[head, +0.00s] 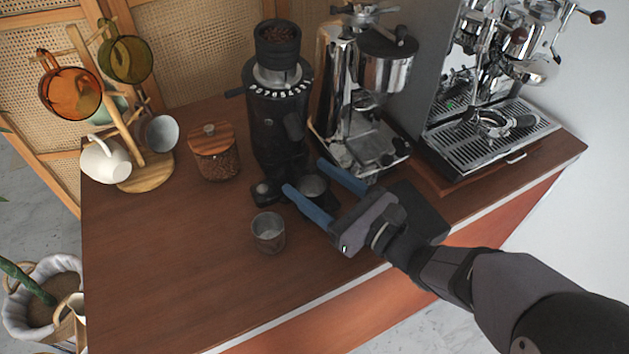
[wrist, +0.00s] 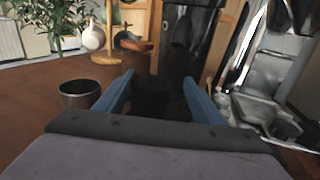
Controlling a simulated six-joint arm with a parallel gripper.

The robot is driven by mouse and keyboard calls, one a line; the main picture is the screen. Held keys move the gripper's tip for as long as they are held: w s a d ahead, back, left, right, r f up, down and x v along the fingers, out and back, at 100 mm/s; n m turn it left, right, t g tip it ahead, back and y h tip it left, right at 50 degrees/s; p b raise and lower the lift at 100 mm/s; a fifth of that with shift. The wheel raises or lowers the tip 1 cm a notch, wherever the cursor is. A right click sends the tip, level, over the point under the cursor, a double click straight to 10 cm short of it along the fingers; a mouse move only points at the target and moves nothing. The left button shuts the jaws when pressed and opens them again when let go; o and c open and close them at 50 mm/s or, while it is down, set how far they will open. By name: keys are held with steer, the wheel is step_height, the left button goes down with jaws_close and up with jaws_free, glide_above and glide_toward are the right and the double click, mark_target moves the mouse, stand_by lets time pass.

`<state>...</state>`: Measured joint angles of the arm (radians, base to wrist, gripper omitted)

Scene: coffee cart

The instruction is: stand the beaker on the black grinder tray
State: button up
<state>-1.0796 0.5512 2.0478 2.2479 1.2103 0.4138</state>
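The black grinder (head: 278,125) stands at the back of the wooden counter. A dark cup (head: 313,186) with a grey inside stands upright at its foot, apparently on the black grinder tray (head: 322,209), which is partly hidden by a finger. A grey metal cup (head: 268,233) stands upright on bare wood in front; it also shows at left in the wrist view (wrist: 80,95). I cannot tell for sure which cup is the beaker. My gripper (head: 304,179) is open, its blue fingers either side of the dark cup, which shows between them in the wrist view (wrist: 152,95).
A chrome grinder (head: 343,105) stands close to the right of the fingers, with an espresso machine (head: 490,130) beyond. A lidded jar (head: 215,153) and a mug tree (head: 146,178) with several mugs stand to the left. The front left counter is clear.

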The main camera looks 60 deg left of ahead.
steer(key=shift+r, duration=0.1)
steer(key=shift+r+p, duration=0.2)
steer(key=shift+p, duration=0.1)
steer(key=b+v, duration=0.2)
steer(key=v, duration=1)
steer(key=shift+f, duration=0.15)
